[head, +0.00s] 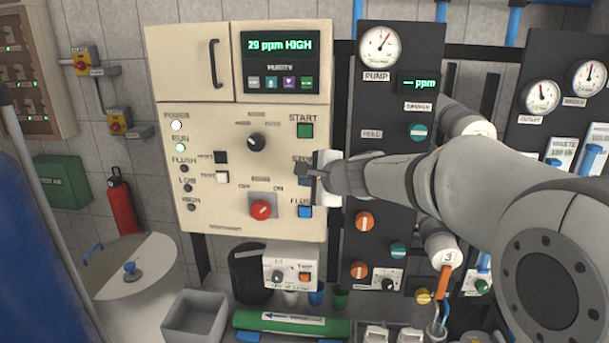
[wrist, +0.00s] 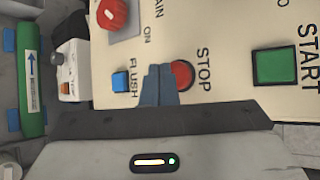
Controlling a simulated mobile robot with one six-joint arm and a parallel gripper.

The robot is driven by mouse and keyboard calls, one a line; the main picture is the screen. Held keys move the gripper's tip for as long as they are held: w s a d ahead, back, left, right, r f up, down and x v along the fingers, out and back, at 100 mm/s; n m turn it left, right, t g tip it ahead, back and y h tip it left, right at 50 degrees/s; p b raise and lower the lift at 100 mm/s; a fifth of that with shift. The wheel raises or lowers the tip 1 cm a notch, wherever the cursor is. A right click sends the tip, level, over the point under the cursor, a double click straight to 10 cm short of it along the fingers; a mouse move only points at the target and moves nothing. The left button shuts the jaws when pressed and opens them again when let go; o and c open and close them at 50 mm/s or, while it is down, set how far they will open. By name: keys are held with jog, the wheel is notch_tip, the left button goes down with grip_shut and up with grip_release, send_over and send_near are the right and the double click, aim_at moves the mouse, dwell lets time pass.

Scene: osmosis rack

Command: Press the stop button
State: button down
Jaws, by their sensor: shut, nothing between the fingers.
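The red stop button (wrist: 182,75) is on the cream control panel (head: 230,140), beside the label STOP in the wrist view. In the head view my gripper hides the button and part of its label. My gripper (head: 308,173) is shut and empty, in front of the panel at the stop button's place. In the wrist view the closed fingertips (wrist: 158,72) overlap the button's left edge, between it and the blue flush button (wrist: 121,81). I cannot tell whether the fingertips touch the button.
The green start button (head: 305,130) is above and the blue flush button (head: 305,211) below my gripper. A red rotary switch (head: 261,209) and a black selector knob (head: 256,142) stick out to the left. A dark gauge panel (head: 385,100) stands at right. The display reads 29 ppm HIGH.

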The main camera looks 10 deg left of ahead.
jog(key=shift+w, duration=0.1)
jog(key=shift+w, duration=0.3)
jog(key=shift+w, duration=0.45)
dwell(0.6)
jog(key=shift+s, duration=0.15)
jog(key=shift+s+b, duration=0.45)
jog(key=shift+s, duration=0.3)
jog(key=s+b, duration=0.1)
jog(key=s, duration=0.4)
dwell(0.3)
dwell(0.4)
